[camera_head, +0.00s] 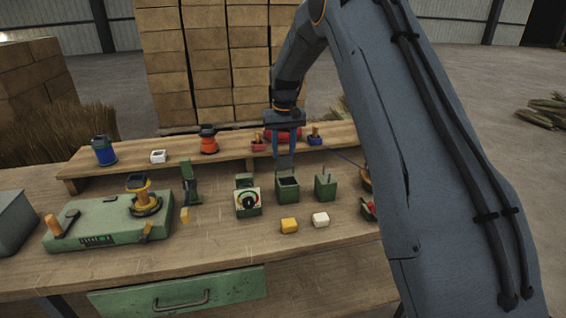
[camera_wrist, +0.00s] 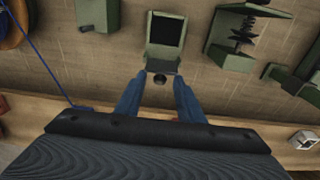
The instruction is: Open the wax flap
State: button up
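A green box (camera_head: 287,191) with a dark square top stands on the bench below my gripper. In the wrist view the box (camera_wrist: 149,52) shows a dark square face inside a green rim. A small grey-green plate (camera_wrist: 162,66) with a round black knob (camera_wrist: 160,79) sits at its edge on my gripper's side; I take this as the wax flap, but cannot tell how far it is open. My gripper (camera_wrist: 160,88) is open, its blue fingers on either side of the knob with gaps visible. It also shows in the head view (camera_head: 285,167), just above and behind the box.
A dial box (camera_head: 248,202) and a green pronged holder (camera_head: 325,187) flank the box. Yellow (camera_head: 289,226) and white (camera_head: 320,219) blocks lie in front. The raised wooden shelf (camera_head: 225,146) runs behind. A blue cord (camera_wrist: 40,55) crosses the wrist view's left side.

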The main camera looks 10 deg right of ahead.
jog(key=shift+r, duration=0.4)
notch_tip(320, 180, up, 9)
jog(key=p, duration=0.4)
jog(key=shift+w, duration=0.25)
dwell(0.6)
jog(key=shift+c, duration=0.3)
